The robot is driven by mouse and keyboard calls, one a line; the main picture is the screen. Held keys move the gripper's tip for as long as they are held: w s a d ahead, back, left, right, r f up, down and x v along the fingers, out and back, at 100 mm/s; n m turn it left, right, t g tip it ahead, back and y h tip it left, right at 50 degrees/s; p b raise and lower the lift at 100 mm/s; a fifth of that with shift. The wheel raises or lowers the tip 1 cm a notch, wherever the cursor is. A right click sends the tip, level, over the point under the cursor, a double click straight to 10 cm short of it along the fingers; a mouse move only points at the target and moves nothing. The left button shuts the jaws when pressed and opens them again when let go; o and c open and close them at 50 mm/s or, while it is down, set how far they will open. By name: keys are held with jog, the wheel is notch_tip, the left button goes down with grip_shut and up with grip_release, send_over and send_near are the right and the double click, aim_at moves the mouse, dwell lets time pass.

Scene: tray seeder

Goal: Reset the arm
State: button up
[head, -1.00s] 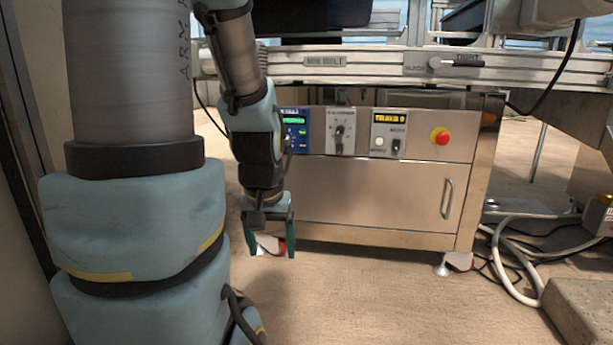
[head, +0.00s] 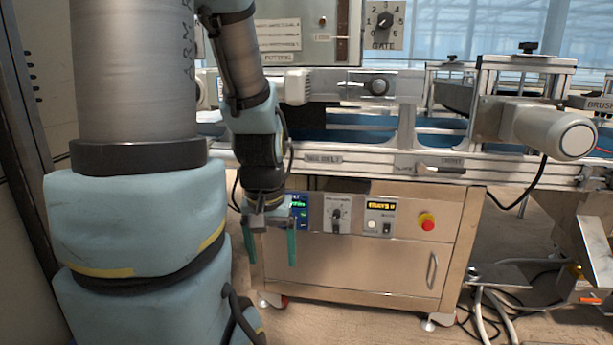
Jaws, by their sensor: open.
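My gripper (head: 270,250) hangs at the end of my bent arm, left of the picture's middle, with its two green fingers pointing down. The fingers are apart with nothing between them. It shows in front of the left part of a steel control cabinet (head: 350,264). The gripper hides part of the cabinet's left side and the edge of the blue display panel (head: 301,208). I cannot tell the exact gap between the fingers and the cabinet.
The cabinet carries a rotary dial (head: 337,214), a small yellow display panel (head: 381,215) and a red stop button (head: 427,221). Above runs a conveyor with a metal rail (head: 400,166) and a grey motor (head: 555,130). Hoses and cables lie at lower right. Floor shows below the cabinet.

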notch_tip(320, 180, up, 24)
jog(key=p, duration=2.1)
jog(key=shift+p, duration=0.3)
